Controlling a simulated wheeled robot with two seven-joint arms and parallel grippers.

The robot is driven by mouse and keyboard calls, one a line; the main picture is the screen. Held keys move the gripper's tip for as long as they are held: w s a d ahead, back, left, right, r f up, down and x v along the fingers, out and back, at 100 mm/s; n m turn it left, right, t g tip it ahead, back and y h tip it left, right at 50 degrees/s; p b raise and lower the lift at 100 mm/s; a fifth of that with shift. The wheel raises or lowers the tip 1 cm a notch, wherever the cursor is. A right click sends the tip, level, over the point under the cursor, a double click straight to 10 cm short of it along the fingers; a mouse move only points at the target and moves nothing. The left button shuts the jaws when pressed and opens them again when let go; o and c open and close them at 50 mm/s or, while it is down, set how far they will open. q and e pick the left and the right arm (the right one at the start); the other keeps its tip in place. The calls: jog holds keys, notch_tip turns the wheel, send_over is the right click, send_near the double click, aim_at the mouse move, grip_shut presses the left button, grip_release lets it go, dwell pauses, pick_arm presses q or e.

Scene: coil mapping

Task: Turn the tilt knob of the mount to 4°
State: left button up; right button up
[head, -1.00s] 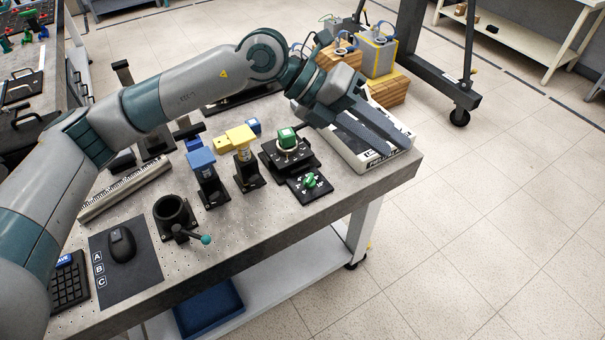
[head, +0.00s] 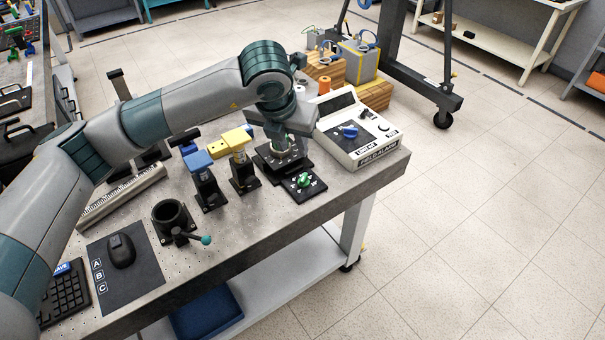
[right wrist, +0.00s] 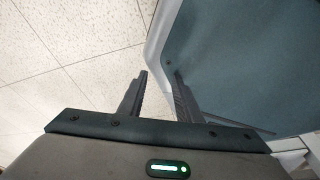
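The black mount (head: 268,163) stands near the right end of the grey table. In front of it a green knob (head: 304,180) sits on a black plate with white markings; its angle is too small to read. My left gripper (head: 287,139) is directly over the mount, pointing down, behind the green knob and apart from it. It hides most of the mount's top, including the green block seen there earlier. Its fingers are largely hidden, so its opening is unclear. My right gripper (right wrist: 160,76) shows in the right wrist view with its fingers apart and nothing between them.
A white meter box (head: 355,140) with a blue knob stands right of the mount. Blue (head: 200,165) and yellow (head: 237,142) topped stands are to the left. A black holder with a teal-tipped lever (head: 172,216) stands nearer. The table's front edge is close to the green knob.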

aim_at(304, 177)
pick_arm(q)
jog(key=shift+f, duration=0.1)
pick_arm(e)
jog(key=shift+s, duration=0.15)
